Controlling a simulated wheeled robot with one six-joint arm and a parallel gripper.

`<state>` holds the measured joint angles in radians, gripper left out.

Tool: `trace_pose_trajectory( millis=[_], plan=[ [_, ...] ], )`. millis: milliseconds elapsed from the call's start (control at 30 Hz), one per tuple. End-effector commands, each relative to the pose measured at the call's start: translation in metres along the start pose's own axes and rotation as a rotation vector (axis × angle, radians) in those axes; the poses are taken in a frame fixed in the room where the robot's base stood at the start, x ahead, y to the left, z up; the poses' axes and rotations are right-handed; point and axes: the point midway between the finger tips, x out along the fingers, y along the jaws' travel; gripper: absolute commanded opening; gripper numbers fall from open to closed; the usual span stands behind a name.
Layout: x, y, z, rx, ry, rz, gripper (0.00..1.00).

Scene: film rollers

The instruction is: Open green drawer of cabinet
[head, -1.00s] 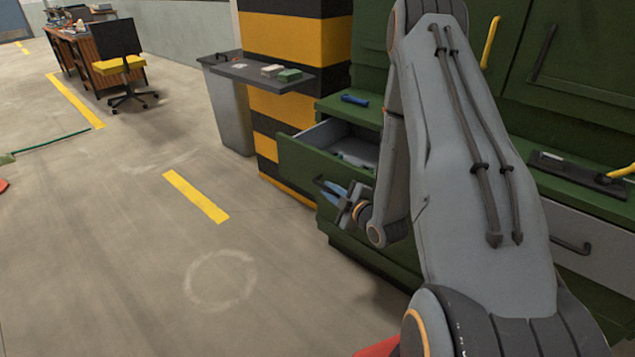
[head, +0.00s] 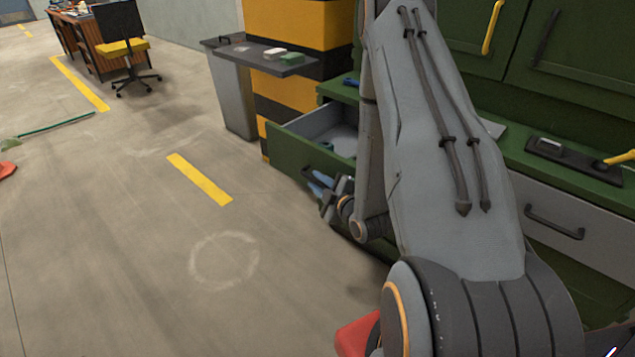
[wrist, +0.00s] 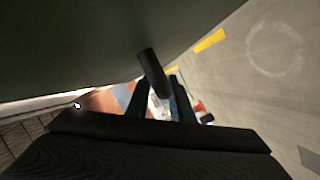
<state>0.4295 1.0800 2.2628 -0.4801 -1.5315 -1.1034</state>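The green drawer (head: 290,152) stands part-way out of the green cabinet, its grey inside showing from above. It holds a few small items that I cannot make out. Its dark bar handle (head: 312,176) is on the front face; in the wrist view the handle (wrist: 153,72) lies between my two fingers. My gripper (head: 320,184), with blue fingertips, is at this handle, with a finger on each side. In the wrist view my gripper (wrist: 160,92) appears closed around the bar, though the contact is partly hidden. My arm covers the drawer's right part.
A grey bin (head: 232,100) and a dark shelf (head: 262,60) stand by the yellow-and-black pillar (head: 300,28). A grey drawer (head: 570,215) is shut on the right. Open floor (head: 120,240) lies to the left. A yellow chair (head: 122,47) is far off.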

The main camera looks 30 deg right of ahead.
Motion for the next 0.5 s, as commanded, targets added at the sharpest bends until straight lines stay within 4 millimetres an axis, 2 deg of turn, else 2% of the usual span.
trace_pose_trajectory(
  millis=[267,367,500],
  plan=[
    [-0.002,0.0,0.0,0.0,0.0,0.0,0.2],
    [-0.011,0.0,0.001,0.001,-0.002,0.0,0.2],
    [-0.033,0.0,0.002,0.002,-0.003,0.0,0.2]
  ],
)
